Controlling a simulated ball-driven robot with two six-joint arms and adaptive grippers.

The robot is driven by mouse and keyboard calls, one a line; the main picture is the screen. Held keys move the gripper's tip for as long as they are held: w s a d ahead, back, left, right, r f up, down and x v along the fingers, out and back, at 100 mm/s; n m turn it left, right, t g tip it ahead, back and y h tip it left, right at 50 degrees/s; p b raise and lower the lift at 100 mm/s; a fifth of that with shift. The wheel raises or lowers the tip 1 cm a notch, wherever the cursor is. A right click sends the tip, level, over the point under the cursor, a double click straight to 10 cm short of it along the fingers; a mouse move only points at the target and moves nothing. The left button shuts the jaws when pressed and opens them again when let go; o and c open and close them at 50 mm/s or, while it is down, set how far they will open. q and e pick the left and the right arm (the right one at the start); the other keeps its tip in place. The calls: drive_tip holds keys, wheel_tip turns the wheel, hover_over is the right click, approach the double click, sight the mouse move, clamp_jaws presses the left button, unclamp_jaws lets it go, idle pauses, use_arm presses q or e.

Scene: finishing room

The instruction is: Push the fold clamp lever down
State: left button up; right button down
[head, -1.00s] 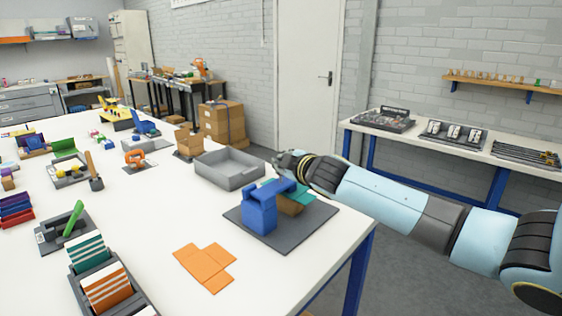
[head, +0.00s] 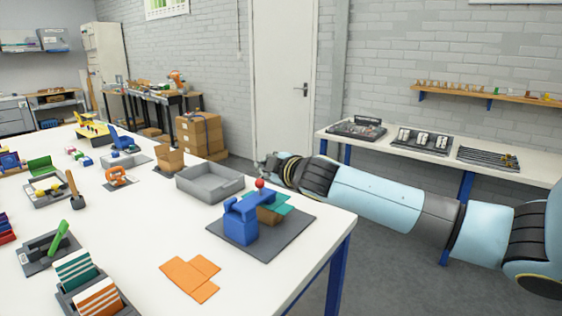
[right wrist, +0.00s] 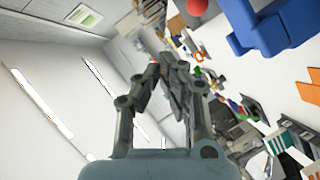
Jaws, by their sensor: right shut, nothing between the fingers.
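The fold clamp (head: 240,224) is a blue block on a dark grey base plate (head: 262,247) near the table's right edge. Its blue lever bar reaches to the right over a brown block and a teal sheet (head: 281,207). A red ball knob (head: 260,183) shows at the bar's far side. My right gripper (head: 266,164) is just behind and above the knob, apart from it in the picture. In the right wrist view the right gripper (right wrist: 163,62) is shut and empty, with the red knob (right wrist: 197,6) and blue clamp (right wrist: 270,28) at upper right. My left gripper is not in view.
A grey open tray (head: 209,195) stands behind the clamp. Orange flat card pieces (head: 190,278) lie in front. A holder with striped cards (head: 98,300) is at lower left. Bare white table surrounds the clamp's left side.

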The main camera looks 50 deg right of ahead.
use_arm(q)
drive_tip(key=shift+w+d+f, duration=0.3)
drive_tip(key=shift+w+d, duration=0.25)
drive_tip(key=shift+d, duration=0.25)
use_arm(e)
drive_tip(key=s, duration=0.1)
drive_tip(key=s+r, duration=0.1)
drive_tip(key=s, duration=0.3)
drive_tip(key=shift+s+r, duration=0.15)
drive_tip(key=shift+r, duration=0.25)
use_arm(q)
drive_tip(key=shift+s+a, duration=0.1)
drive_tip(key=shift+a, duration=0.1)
use_arm(e)
drive_tip(key=shift+a, duration=0.15)
